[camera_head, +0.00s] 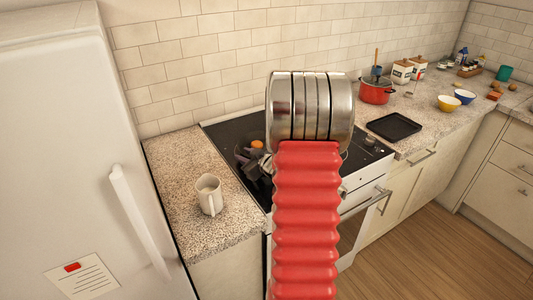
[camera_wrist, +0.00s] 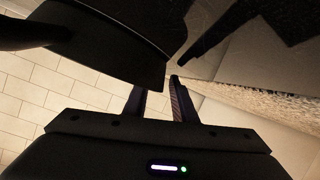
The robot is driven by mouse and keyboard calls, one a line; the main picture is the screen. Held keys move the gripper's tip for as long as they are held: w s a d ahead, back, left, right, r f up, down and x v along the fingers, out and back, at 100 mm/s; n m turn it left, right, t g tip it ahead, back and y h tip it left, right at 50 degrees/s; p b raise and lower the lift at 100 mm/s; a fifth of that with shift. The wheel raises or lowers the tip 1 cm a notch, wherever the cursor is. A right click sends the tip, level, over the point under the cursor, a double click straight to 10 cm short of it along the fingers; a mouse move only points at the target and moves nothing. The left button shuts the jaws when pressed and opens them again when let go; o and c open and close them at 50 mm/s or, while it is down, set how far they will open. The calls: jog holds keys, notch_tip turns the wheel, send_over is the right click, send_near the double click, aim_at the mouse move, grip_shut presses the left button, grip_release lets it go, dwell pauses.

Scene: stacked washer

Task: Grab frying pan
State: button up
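The frying pan (camera_head: 243,154) appears as a dark round shape on the black stovetop, with something orange in or behind it. My arm and gripper hide much of it. In the wrist view, a large black object, probably the pan (camera_wrist: 110,45), fills the upper left, with a dark bar like a handle running to the left edge. My gripper (camera_wrist: 157,88) is open, with a gap between its fingers and nothing seen held. The black object's edge is close to the fingertips; I cannot tell whether they touch. In the head view the gripper (camera_head: 258,180) is dark and partly hidden, low over the stove's left side.
A white mug (camera_head: 209,196) stands on the counter left of the stove, beside the fridge (camera_head: 75,130). A red pot (camera_head: 376,91), a black tray (camera_head: 394,126) and two bowls sit on the right counter. A tiled wall closes the back.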

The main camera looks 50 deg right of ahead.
jog(key=shift+c, duration=0.7)
grip_shut()
